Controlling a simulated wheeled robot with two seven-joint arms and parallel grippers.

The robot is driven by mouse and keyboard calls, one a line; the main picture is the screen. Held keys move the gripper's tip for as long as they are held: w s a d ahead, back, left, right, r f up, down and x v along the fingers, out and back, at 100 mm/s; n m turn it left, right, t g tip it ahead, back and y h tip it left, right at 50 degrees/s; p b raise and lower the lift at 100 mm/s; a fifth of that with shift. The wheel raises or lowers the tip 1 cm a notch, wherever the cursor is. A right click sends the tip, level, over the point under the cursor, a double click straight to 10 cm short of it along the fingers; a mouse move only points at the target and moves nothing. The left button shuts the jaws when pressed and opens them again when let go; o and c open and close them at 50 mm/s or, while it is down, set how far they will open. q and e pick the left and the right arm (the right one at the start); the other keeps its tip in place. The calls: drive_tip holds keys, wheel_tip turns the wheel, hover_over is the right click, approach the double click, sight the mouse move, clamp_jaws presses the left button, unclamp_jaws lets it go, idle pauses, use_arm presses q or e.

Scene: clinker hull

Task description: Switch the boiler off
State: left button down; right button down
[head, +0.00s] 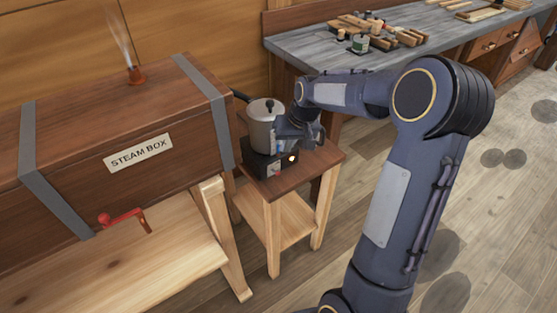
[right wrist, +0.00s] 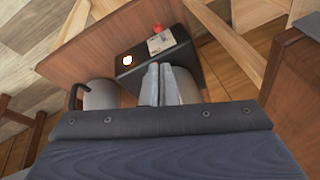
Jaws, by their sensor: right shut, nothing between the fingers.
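The boiler is a grey metal pot (head: 262,122) with a black-knobbed lid on a black base unit (head: 258,165). It stands on a small wooden side table. The base front has a bright pale lamp (head: 292,158), a small label plate and a small red part. In the right wrist view the base (right wrist: 183,55) shows the glowing lamp (right wrist: 127,60), the label plate (right wrist: 160,42) and the red part (right wrist: 157,28). My right gripper (right wrist: 165,70) is shut and empty, its fingertips close to the base front near the plate. I cannot tell whether they touch. My left gripper is out of view.
A grey-topped workbench (head: 400,40) with tools is behind. The side table (head: 316,160) has bare top on its right.

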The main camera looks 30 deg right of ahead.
sight(275, 172)
idle(0.3)
drive_tip(key=x, duration=1)
drive_tip(key=shift+f, duration=0.1)
drive_tip(key=shift+s+d+f+b, duration=0.15)
drive_tip(key=shift+f+b, duration=0.1)
drive_tip(key=shift+b, duration=0.4)
drive_tip(key=shift+r+t, duration=0.1)
drive_tip(key=shift+t, duration=0.2)
